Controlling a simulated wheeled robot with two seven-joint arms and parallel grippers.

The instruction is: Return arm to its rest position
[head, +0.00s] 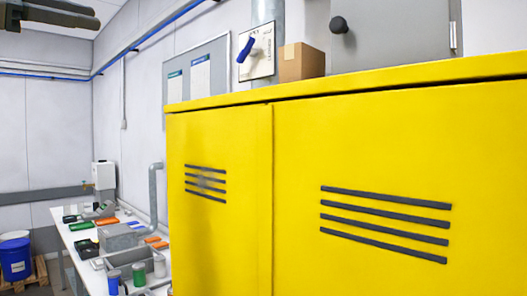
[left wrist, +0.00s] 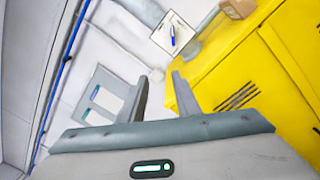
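My left gripper (head: 82,12) shows as a dark shape at the top left corner of the head view, high above the room and apart from everything. In the left wrist view its two grey fingers (left wrist: 159,78) stand apart with only white wall between them, so it is open and empty. A white plate with a blue lever (head: 245,50) is on the wall above the yellow cabinet (head: 220,230); the lever also shows in the left wrist view (left wrist: 172,38), beyond the fingertips and not touched. My right gripper is in no view.
The tall yellow cabinet fills the right side. A cardboard box (head: 301,63) and a grey enclosure (head: 390,35) are on or behind its top. A cluttered bench (head: 80,235) stands lower left, with a blue drum (head: 15,258) beside it.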

